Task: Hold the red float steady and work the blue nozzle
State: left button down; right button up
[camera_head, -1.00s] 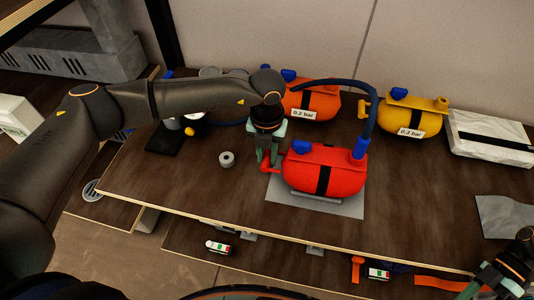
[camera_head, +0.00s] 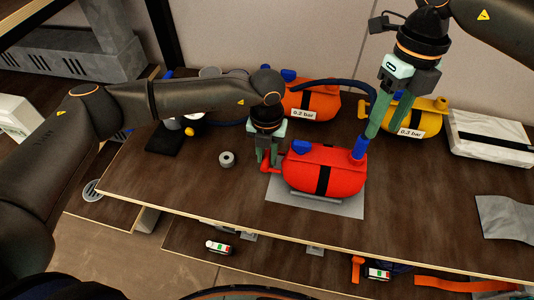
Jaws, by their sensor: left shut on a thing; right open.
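The red float (camera_head: 342,178) sits on a grey mat (camera_head: 347,208) near the middle of the table, with a black band around it. My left gripper (camera_head: 268,165) is at the float's left end, shut on its red tab (camera_head: 269,168). The blue nozzle (camera_head: 360,148) stands upright on the float's right end, with a dark blue hose (camera_head: 335,88) behind. My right gripper (camera_head: 377,133) is open and points down just above the nozzle. The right fingers partly hide the hose end, and I cannot tell whether they touch the nozzle.
An orange float (camera_head: 308,101) marked 0.2 bar and a yellow float (camera_head: 405,115) marked 0.3 bar stand behind. A grey ring (camera_head: 226,159) lies left of the red float. A white package (camera_head: 490,138) is at right.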

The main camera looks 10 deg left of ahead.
aim_at(365, 137)
jog(key=a+r+n, duration=0.1)
jog(key=w+a+r+n+t, duration=0.1)
jog(key=shift+w+a+r+t, duration=0.1)
jog(key=shift+r+t, duration=0.2)
jog(key=shift+r, duration=0.05)
jog(key=shift+w+f, duration=0.15)
jog(key=shift+f, duration=4.25)
jog(key=shift+c, duration=0.2)
grip_shut()
jog(key=shift+r, duration=0.45)
jog(key=shift+r, duration=3.35)
